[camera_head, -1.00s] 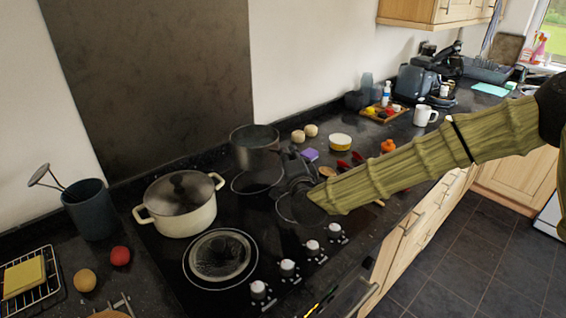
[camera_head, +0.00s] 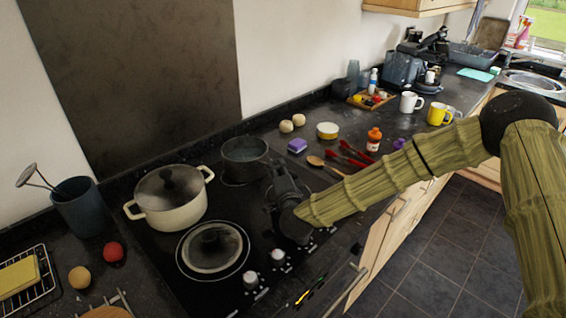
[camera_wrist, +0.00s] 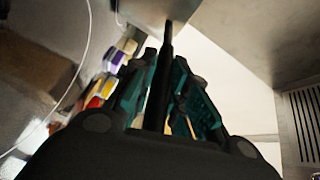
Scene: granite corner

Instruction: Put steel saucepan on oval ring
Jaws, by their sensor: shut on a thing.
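The steel saucepan (camera_head: 245,162) is dark grey and upright over the back right part of the black hob. A thin pale ring line (camera_head: 230,184) shows at its base; the pan hides most of that ring. I cannot tell whether the base touches the glass. My gripper (camera_head: 277,168) is at the pan's right side, shut on its handle. In the wrist view the dark handle (camera_wrist: 167,50) runs between the teal-padded fingers of my gripper (camera_wrist: 160,95), toward a grey metal surface at the top, probably the pan (camera_wrist: 150,12).
A cream lidded pot (camera_head: 172,205) stands left of the saucepan. A purple sponge (camera_head: 297,146), wooden spoon (camera_head: 322,165) and red utensils (camera_head: 350,152) lie right of the hob. Control knobs (camera_head: 278,257) line the front.

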